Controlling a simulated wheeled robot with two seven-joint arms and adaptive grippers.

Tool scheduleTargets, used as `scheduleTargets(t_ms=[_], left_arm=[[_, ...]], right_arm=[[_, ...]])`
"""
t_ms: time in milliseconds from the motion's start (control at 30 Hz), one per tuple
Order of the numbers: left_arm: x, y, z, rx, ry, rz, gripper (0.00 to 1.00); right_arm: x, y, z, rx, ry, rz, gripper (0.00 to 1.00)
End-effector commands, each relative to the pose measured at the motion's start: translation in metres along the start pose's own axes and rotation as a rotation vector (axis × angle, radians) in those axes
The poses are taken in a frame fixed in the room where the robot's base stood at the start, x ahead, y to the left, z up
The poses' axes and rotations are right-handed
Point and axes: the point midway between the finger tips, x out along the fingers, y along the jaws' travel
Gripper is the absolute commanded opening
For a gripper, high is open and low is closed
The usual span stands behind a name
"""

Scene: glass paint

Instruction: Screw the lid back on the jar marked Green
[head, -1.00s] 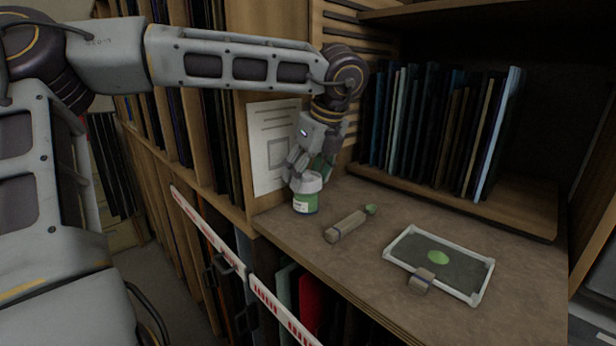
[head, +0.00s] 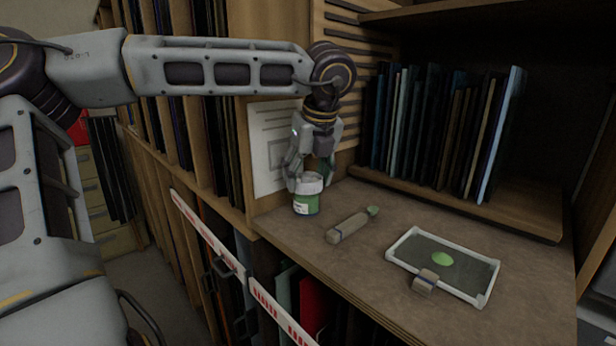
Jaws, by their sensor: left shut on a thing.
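The green jar (head: 306,205) stands upright on the wooden counter near its left end, with a white label on its side that is too small to read. A pale whitish lid (head: 309,187) sits on top of the jar. My left gripper (head: 310,182) comes down from above and is shut on the lid, its fingers around the lid's sides. I cannot tell how tightly the lid sits on the jar. My right gripper is not in view.
On the counter (head: 390,210), a wooden-handled tool with a green tip (head: 352,226) lies right of the jar. Farther right is a white-framed tray (head: 402,240) with a green paint spot, a small block (head: 425,281) at its front edge. Upright panels (head: 440,130) fill the shelf behind.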

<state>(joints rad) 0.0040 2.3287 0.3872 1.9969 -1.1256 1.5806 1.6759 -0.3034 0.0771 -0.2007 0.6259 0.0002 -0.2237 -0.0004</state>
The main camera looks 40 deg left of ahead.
Motion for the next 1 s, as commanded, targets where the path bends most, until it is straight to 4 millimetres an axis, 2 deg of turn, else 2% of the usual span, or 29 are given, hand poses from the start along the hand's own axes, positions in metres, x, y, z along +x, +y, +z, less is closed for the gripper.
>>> scheduleTargets(t_ms=[500,800,900,1000], left_arm=[[0.001,0.002,0.0,0.263,0.0,-0.111,0.45],[0.001,0.001,0.001,0.281,-0.001,-0.117,0.45],[0.0,0.001,0.001,0.283,-0.001,-0.118,0.45],[0.001,0.002,0.001,0.299,0.0,-0.126,0.45]], right_arm=[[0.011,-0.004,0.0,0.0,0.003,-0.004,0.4],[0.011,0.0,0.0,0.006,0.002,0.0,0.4],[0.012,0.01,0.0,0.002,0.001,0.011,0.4],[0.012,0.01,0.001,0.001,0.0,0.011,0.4]])
